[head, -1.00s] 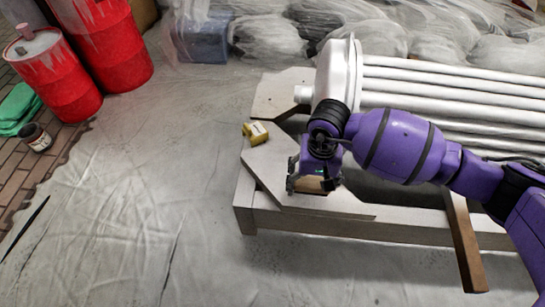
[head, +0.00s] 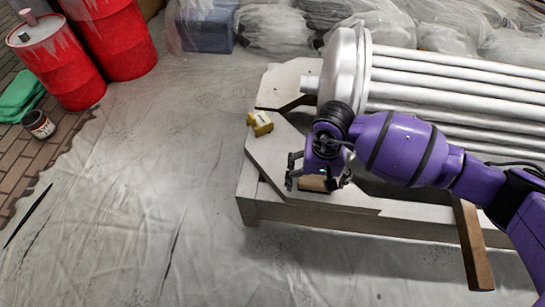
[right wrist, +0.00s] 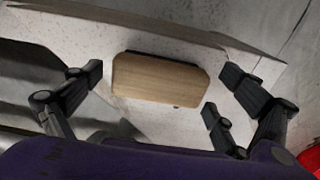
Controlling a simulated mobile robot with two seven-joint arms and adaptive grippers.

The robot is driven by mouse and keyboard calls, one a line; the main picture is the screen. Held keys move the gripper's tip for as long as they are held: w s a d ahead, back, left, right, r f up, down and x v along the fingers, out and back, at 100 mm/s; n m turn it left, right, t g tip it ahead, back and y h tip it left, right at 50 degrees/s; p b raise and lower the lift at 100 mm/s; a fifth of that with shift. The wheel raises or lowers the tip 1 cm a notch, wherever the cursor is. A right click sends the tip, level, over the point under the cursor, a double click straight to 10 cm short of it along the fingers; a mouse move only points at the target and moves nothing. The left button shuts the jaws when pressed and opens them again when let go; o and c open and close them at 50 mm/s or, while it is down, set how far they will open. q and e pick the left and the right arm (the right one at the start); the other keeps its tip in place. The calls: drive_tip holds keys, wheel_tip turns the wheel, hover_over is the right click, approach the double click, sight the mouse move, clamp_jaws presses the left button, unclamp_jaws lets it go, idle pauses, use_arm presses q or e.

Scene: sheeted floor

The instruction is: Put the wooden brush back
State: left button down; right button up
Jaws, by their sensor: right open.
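The wooden brush (right wrist: 158,78) shows as a light brown wooden block with clipped corners in the right wrist view. It lies on the pale speckled board of a low stand. A small part of the brush (head: 313,184) also shows in the head view, under my right gripper (head: 318,181). My right gripper is open, with its fingers on either side of the brush and visible gaps between. In the right wrist view the gripper (right wrist: 158,90) spans the brush lengthwise. The brush's underside is mostly hidden. My left gripper is not in view.
A small yellow box (head: 260,124) sits near the stand's left corner. Red drums (head: 58,62), a paint can (head: 38,125) and green cloth (head: 20,98) are at far left. The sheeted floor between is clear.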

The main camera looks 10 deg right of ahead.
sight(317, 180)
drive_tip(key=shift+r, duration=0.25)
wheel_tip(317, 180, up, 12)
drive_tip(key=p, duration=0.4)
